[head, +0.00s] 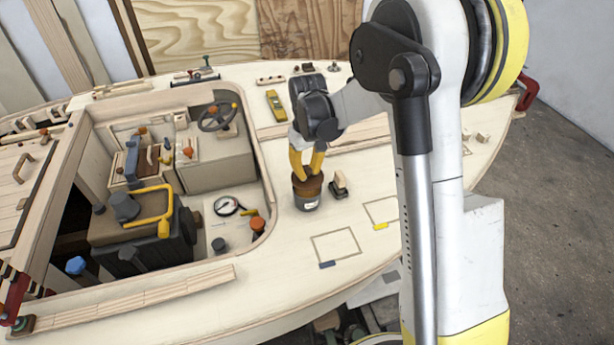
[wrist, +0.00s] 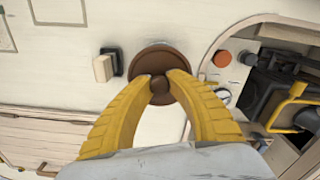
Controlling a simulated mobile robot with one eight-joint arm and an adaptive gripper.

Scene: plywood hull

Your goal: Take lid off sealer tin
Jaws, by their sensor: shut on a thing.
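The sealer tin (head: 306,201) stands upright on the pale plywood deck, a dark grey can with a light label. Its brown lid (head: 308,184) sits on top of the tin, and I see no clear gap between them. In the wrist view the round lid (wrist: 158,58) has a knob (wrist: 160,88) in its middle. My gripper (head: 307,174) comes down from above, and its yellow fingers are shut on the lid's knob. In the wrist view the fingertips (wrist: 160,85) meet on either side of the knob. The lid hides most of the tin from above.
A small block with a dark base (head: 339,186) stands close to the right of the tin. The open cockpit's edge (head: 268,195) lies to the left. Two marked rectangles (head: 336,246) lie on bare deck in front and to the right. A yellow level (head: 276,105) lies behind.

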